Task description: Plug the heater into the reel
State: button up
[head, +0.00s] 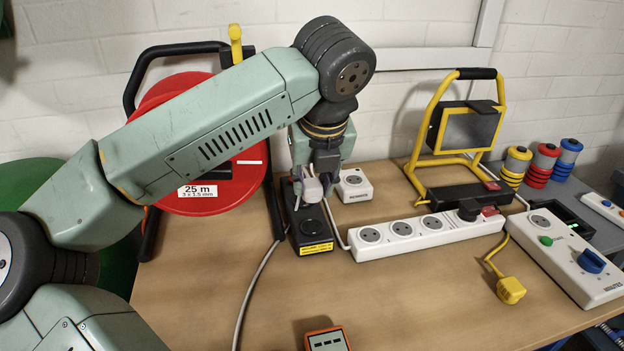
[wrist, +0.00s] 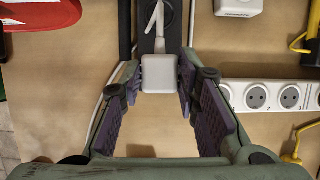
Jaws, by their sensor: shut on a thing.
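The red cable reel (head: 240,188) stands at the back left in a black frame, with a 25 m label. My arm crosses in front and hides much of its face. Its red edge shows at the top left of the wrist view (wrist: 40,12). My gripper (head: 313,188) is shut on a pale grey plug (wrist: 158,74), held between its purple pads. The plug is over a black box with a yellow label (head: 311,240); I cannot tell whether they touch. A round socket on the box shows just beyond the plug. I cannot identify the heater.
A white power strip (head: 420,234) lies to the right, with a black plug in it. A small white socket box (head: 353,185), a yellow work lamp (head: 437,110) and a yellow plug (head: 510,290) are nearby. A pale cable (head: 256,285) crosses the table, whose front middle is mostly clear.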

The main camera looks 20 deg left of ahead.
aim_at(314, 201)
jog(key=shift+f, duration=0.15)
jog(key=shift+f+b, duration=1.35)
jog(key=shift+f, duration=1.4)
jog(key=shift+b, duration=1.2)
jog(key=shift+f+b, duration=0.6)
jog(key=shift+b, duration=0.1)
dwell(0.4)
jog(key=o, duration=1.2)
jog(key=shift+c, duration=0.2)
jog(key=v, duration=0.7)
jog(key=shift+r, duration=0.3)
